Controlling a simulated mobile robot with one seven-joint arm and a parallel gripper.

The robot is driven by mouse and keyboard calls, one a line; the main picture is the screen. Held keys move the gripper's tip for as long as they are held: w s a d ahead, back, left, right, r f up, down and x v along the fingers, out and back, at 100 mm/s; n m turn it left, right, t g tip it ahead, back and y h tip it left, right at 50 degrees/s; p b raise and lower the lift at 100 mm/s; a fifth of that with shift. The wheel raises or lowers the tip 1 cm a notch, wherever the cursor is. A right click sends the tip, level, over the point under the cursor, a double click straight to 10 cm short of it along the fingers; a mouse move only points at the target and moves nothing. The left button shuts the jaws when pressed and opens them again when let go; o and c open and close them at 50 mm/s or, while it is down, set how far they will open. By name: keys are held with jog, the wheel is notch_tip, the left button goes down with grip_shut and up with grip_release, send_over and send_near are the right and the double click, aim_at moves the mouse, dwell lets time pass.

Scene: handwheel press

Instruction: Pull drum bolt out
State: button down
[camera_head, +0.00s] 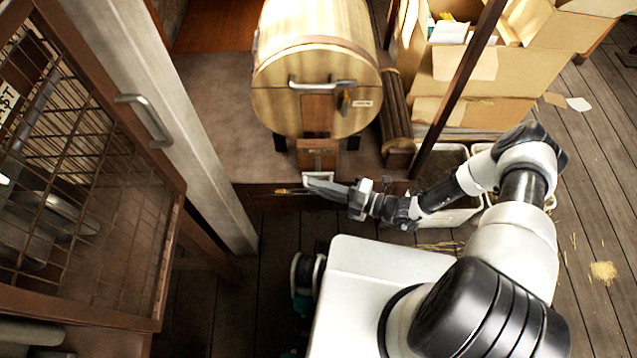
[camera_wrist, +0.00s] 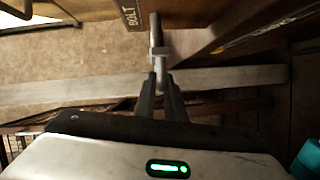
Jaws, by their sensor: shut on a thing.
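The grey metal bolt (camera_wrist: 155,28) runs up and away from my fingertips in the wrist view, next to a brown plate (camera_wrist: 131,14) lettered BOLT. My gripper (camera_wrist: 160,72) is shut on the near end of this bolt. Whether the bolt's far end sits in a hole is hidden. In the head view the wooden drum (camera_head: 300,70) lies with its round face toward me. My gripper (camera_head: 312,183) is low in front of it, just below a brown block (camera_head: 317,153). The bolt is too small to make out there.
The drum face carries a metal handle (camera_head: 322,84) and a dark latch (camera_head: 345,101). A wire-mesh door (camera_head: 85,170) and pale post (camera_head: 165,110) stand at left. Cardboard boxes (camera_head: 455,62) stand at back right. The plank floor at right is mostly clear.

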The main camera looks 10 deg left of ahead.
jog(key=c, duration=2)
grip_release()
jog(key=shift+s+f, duration=0.1)
jog(key=shift+s, duration=0.25)
jog(key=shift+o, duration=0.8)
jog(key=shift+w, duration=0.1)
jog(key=s+d, duration=0.1)
jog(key=d, duration=0.7)
jog(key=s+d+r, duration=0.1)
jog(key=d, duration=0.8)
jog(key=shift+s+r+p, duration=0.25)
jog(key=shift+r+p, duration=0.05)
jog(key=shift+p, duration=0.1)
jog(key=shift+d, duration=0.1)
